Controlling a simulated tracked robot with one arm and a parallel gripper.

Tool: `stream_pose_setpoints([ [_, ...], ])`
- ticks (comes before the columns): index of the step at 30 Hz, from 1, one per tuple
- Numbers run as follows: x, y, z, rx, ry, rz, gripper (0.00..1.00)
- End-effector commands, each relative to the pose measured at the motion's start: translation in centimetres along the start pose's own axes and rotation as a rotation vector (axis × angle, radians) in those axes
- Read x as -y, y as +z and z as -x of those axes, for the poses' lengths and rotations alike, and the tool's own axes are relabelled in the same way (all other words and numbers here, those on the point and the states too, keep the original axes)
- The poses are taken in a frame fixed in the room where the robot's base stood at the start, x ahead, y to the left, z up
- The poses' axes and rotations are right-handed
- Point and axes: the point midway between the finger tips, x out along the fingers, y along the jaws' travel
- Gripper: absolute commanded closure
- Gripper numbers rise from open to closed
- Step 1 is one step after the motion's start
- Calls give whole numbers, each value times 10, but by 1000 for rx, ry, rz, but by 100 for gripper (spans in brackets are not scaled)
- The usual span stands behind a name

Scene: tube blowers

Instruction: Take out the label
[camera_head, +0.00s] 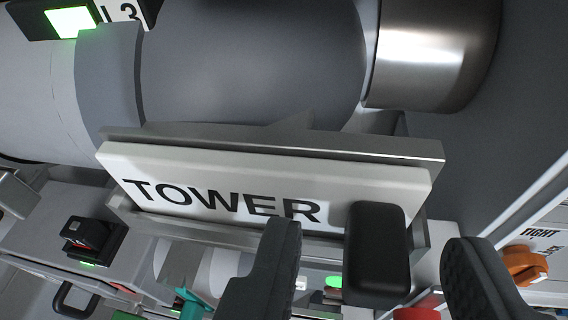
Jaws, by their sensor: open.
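The label (165,166) is a white plate with the black word TOWER, sitting in a grey metal holder (275,139) below a large grey cylinder. A black block-shaped handle (376,250) stands out from the label's right end and hides part of it. My gripper (375,255) is open, with one dark finger to the left of the handle and the other to its right. The handle shows between the fingers with gaps on both sides. The left finger overlaps the label's lower edge in the picture. I cannot tell how deep the fingers reach.
A grey cylinder (250,65) with a shiny metal end (430,50) fills the top. An L3 sign (122,12) with a green light (71,22) is at top left. An orange knob (523,264) by a TIGHT panel is at right. A black switch (90,238) is at left.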

Motion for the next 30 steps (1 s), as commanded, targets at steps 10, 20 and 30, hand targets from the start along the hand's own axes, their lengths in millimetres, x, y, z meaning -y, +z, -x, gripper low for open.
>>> stream_pose_setpoints([
  [10,-1,0,-1,-1,1,-1,97],
  [20,-1,-1,-1,-1,2,-1,100],
  [30,-2,-17,5,-1,3,-3,100],
])
